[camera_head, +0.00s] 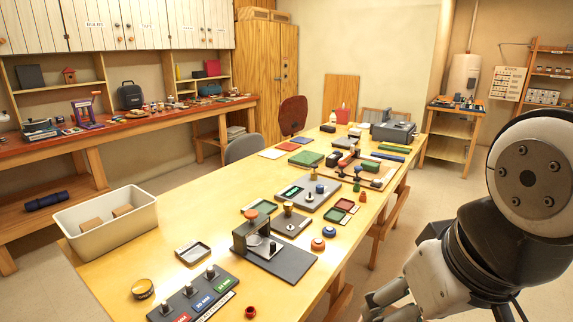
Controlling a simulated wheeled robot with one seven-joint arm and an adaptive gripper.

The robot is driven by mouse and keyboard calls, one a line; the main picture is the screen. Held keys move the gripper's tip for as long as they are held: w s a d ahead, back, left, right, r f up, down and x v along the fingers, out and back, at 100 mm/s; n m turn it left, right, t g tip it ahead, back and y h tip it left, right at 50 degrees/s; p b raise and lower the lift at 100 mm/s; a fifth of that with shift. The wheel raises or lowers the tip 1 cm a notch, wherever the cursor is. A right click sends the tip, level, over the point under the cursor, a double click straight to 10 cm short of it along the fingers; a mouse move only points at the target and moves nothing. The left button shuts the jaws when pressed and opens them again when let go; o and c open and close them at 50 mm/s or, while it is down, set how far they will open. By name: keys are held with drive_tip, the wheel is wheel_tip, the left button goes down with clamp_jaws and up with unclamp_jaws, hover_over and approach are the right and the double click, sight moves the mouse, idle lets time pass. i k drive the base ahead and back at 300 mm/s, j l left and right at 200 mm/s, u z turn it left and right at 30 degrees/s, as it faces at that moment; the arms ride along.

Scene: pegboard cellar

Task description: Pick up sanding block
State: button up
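I cannot tell for sure which thing is the sanding block. The white bin (112,237) stands on the long yellow table (190,222). My gripper (388,300) shows only in part at the bottom right, off the table's right edge and far from the bin. Its fingertips are not clear, and I see nothing held.
A wooden bench (125,127) runs along the left wall. Floor (440,200) shows at right.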

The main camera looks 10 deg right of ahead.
sight(368, 167)
drive_tip(key=z, duration=0.55)
drive_tip(key=u, duration=1.2)
drive_tip(key=z, duration=1.35)
drive_tip(key=l+z, duration=0.25)
drive_tip(key=i+l+z, duration=0.1)
drive_tip(key=l+z, duration=0.2)
drive_tip(key=i+l+z, duration=0.25)
drive_tip(key=l, duration=0.2)
drive_tip(key=i+l+z, duration=0.25)
drive_tip(key=l, duration=0.25)
drive_tip(key=i+l+z, duration=0.25)
drive_tip(key=i+l, duration=0.2)
drive_tip(key=i+u, duration=0.3)
drive_tip(key=i, duration=0.45)
drive_tip(key=i+l+u, duration=0.3)
drive_tip(key=i, duration=0.4)
drive_tip(key=i+j, duration=0.05)
drive_tip(key=j, duration=0.05)
